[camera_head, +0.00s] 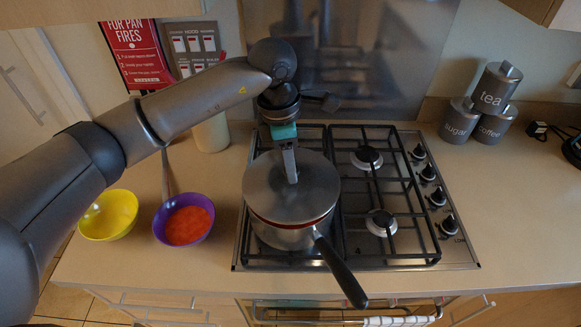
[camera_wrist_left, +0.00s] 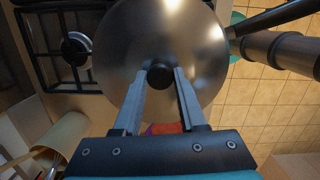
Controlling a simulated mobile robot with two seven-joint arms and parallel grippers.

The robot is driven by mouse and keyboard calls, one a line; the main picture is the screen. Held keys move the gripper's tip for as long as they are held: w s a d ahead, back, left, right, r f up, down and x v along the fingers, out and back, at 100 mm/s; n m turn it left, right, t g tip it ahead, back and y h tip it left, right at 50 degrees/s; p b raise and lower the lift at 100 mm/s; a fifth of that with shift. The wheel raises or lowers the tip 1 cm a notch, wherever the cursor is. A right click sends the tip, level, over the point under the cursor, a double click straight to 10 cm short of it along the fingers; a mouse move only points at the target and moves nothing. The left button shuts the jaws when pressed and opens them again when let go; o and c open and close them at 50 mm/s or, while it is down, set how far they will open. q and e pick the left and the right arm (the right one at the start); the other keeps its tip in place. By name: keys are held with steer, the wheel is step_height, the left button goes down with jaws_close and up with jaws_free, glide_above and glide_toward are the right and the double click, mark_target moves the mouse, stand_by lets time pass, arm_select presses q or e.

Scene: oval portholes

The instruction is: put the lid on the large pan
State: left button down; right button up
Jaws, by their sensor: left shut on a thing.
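The large pan (camera_head: 282,236) is a steel pan with a red band near its rim and a black handle pointing to the front right. It stands on the left side of the hob. The steel lid (camera_head: 268,192) is over the pan's top and covers its opening; I cannot tell whether it is fully seated. My left gripper (camera_head: 291,178) reaches down from above and is shut on the lid's dark knob. In the left wrist view, the fingers of my left gripper (camera_wrist_left: 160,80) close on the knob in the middle of the round lid (camera_wrist_left: 190,35). My right gripper is not in view.
A yellow bowl (camera_head: 108,215) and a purple bowl (camera_head: 184,220) with orange-red contents stand left of the hob (camera_head: 400,257). A white container (camera_head: 211,134) stands behind them. Tea, sugar and coffee canisters are at the back right.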

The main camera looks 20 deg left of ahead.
arm_select(q)
steer(key=shift+f, duration=0.95)
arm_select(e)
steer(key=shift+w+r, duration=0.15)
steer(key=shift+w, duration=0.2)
arm_select(q)
steer(key=shift+f, duration=0.2)
steer(key=shift+c, duration=2.3)
jaws_free()
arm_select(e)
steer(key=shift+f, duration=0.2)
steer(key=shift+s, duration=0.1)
